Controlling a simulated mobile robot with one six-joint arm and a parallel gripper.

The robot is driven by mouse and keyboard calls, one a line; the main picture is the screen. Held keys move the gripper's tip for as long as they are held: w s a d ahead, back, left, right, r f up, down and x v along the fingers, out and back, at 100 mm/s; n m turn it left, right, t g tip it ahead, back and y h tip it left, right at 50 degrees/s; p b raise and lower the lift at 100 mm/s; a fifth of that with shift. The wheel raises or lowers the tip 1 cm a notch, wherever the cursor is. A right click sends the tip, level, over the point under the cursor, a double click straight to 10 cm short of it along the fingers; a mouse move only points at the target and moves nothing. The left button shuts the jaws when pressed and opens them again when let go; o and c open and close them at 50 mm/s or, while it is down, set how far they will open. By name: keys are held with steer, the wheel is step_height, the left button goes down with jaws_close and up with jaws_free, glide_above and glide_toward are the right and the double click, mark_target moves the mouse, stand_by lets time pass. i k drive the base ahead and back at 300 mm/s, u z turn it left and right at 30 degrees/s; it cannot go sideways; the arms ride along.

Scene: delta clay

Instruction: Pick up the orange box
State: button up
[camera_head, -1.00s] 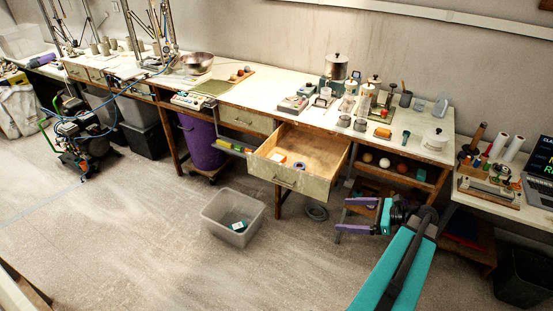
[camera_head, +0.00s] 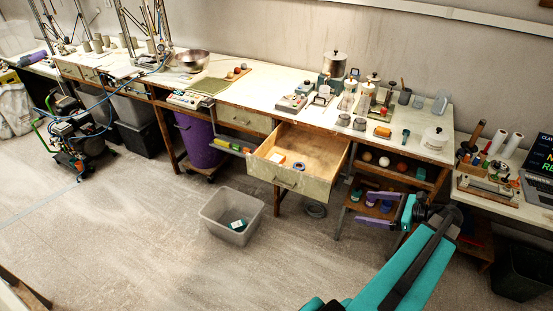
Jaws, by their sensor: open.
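A small orange box (camera_head: 278,158) lies inside the open wooden drawer (camera_head: 318,184), toward its left side. Another small orange block (camera_head: 382,132) sits on the long workbench (camera_head: 270,92), toward its right end; I cannot tell which is the box meant. My gripper (camera_head: 382,208), with purple fingers, is open and empty. It is in front of the bench, to the right of the drawer and well apart from both orange things.
A blue ring (camera_head: 299,166) lies in the drawer. A grey bin (camera_head: 232,216) stands on the floor below left. A stool (camera_head: 368,208) with small items is behind my gripper. Jars and tools crowd the bench's right part. The floor at left front is clear.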

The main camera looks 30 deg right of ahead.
mark_target(278, 157)
steer(key=i, duration=1.35)
steer(key=u, duration=0.05)
